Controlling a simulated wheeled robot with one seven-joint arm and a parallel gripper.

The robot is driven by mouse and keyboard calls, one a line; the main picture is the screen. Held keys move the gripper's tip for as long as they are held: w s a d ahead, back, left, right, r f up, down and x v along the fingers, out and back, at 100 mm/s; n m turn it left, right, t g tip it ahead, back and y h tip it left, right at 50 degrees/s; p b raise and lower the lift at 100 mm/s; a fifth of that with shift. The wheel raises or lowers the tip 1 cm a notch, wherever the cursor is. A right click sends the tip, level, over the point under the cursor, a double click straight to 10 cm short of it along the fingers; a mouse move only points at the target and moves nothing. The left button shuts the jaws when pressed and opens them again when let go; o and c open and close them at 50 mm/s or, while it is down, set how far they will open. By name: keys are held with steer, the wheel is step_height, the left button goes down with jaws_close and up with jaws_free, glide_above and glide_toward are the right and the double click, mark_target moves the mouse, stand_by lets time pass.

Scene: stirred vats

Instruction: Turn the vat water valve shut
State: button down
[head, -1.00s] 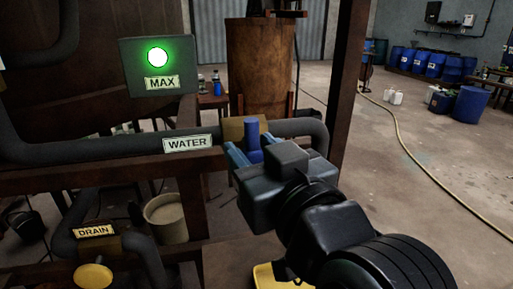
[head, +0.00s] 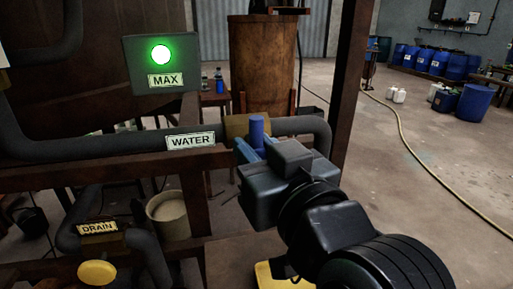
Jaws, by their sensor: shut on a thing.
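The water valve's blue handle (head: 257,130) stands up in front of its brass-coloured body (head: 236,126) on the grey pipe (head: 110,143), beside the WATER label (head: 191,141). My gripper (head: 252,148) is at the valve, its blue fingers closed around the handle. The gripper body hides the handle's lower part and some of the valve. The MAX lamp (head: 161,54) on the dark box glows green.
Below left is the DRAIN label (head: 98,228) with a yellow drain handle (head: 98,272). A pale bucket (head: 167,216) stands behind the rusty frame. A rusty post (head: 352,80) rises close to my arm's right. The floor farther right is mostly open, crossed by a hose (head: 424,165).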

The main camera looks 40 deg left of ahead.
steer(key=shift+w, duration=0.1)
steer(key=c, duration=1)
jaws_free()
steer(key=shift+d, duration=0.1)
steer(key=shift+b+v, duration=0.75)
steer(key=shift+v, duration=3.1)
